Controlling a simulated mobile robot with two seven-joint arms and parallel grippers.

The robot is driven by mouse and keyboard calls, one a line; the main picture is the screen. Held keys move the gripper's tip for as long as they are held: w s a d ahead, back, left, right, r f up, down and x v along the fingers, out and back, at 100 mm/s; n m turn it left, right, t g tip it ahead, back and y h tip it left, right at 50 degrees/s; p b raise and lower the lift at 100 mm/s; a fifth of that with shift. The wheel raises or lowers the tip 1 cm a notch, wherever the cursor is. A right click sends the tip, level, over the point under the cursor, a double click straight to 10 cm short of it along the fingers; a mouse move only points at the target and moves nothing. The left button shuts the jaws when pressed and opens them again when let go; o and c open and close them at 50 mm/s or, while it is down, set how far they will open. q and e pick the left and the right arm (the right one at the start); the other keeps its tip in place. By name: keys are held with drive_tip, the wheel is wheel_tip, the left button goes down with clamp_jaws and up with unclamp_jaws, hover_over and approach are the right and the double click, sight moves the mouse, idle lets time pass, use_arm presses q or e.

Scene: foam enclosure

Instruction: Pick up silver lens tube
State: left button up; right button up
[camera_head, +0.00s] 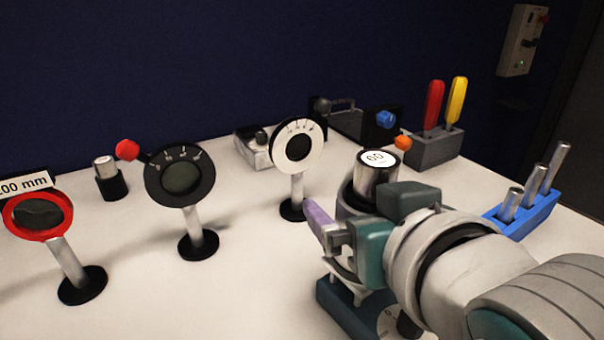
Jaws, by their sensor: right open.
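A silver lens tube (379,184) with a white top label marked with a number stands upright right of the picture's middle. Its lower part sits in or behind a dark round base (347,200), partly hidden by my right gripper. My right gripper (335,232) reaches in from the lower right and is open. Its fingers are in front of and just below the tube in the picture; I cannot tell that they touch it. A smaller silver cylinder in a black base (110,184) stands far left. My left gripper is not in view.
Post-mounted round optics stand on the left: a red ring (64,234), a black dial (150,178) and a white dial (318,153). A grey block (433,150) holds red and yellow screwdrivers. A blue rack (533,219) holds silver rods. A blue block (340,309) lies below the gripper.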

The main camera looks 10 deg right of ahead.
drive_tip(key=c, duration=1.5)
drive_tip(key=shift+r, duration=0.1)
